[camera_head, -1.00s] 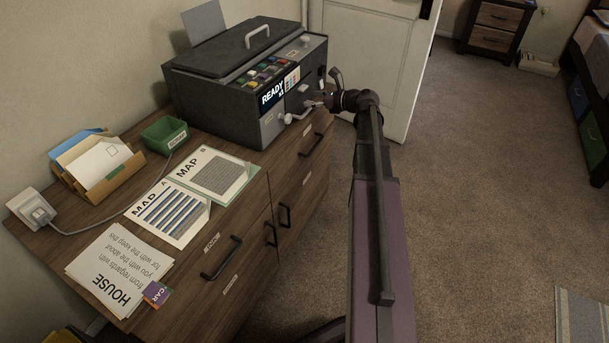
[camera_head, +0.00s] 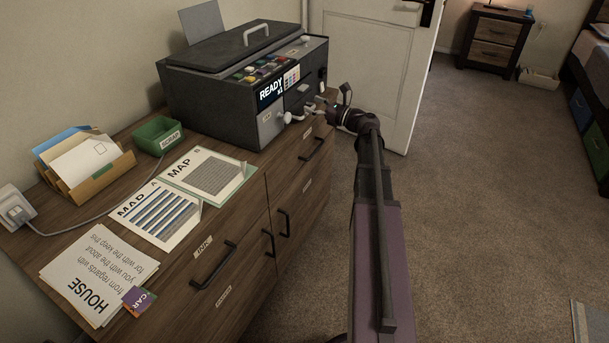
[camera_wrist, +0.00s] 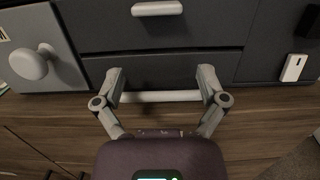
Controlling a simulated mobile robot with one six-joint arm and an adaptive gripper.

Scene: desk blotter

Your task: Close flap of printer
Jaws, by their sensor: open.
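The dark printer (camera_head: 220,99) stands at the far end of the wooden desk, with a lit READY panel on its front. My gripper (camera_head: 311,107) is at the printer's front. In the wrist view my gripper (camera_wrist: 162,76) is open, one finger on each side. A pale horizontal bar handle (camera_wrist: 162,96) lies between the fingers, low on the printer front; I cannot tell whether they touch it. A second pale handle (camera_wrist: 157,8) is above. A grey panel with a round knob (camera_wrist: 30,65) is at left. I cannot tell which front part is the flap or how far open it is.
A green bin (camera_head: 158,136), a letter holder (camera_head: 88,165) and map sheets (camera_head: 208,173) lie on the desk near the printer. A white door (camera_head: 378,60) stands close behind my wrist.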

